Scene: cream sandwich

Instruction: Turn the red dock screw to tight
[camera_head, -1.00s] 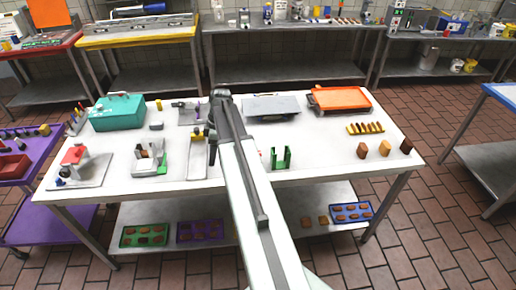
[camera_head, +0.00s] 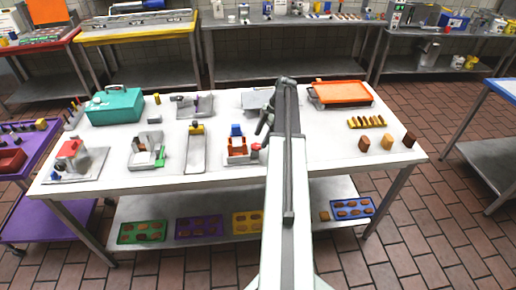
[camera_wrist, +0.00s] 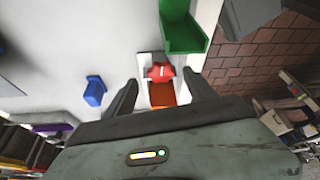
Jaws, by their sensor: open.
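The red dock screw (camera_wrist: 160,71) shows in the wrist view as a small red knob with a pale mark on top. It sits at the end of a white dock (camera_wrist: 143,63), next to an orange part (camera_wrist: 162,95). In the head view the red screw (camera_head: 256,147) is at the right side of the dock (camera_head: 241,158), just left of my arm. My gripper (camera_wrist: 162,80) is open and empty, its dark fingers on either side of the screw in the wrist picture. I cannot tell its height above the screw.
A green bracket (camera_wrist: 184,32) stands close beyond the screw in the wrist view. A blue block (camera_wrist: 94,91) is to the left. A steel tray (camera_head: 195,153) lies left of the dock. Brown blocks (camera_head: 387,142) stand on the right of the table (camera_head: 330,160).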

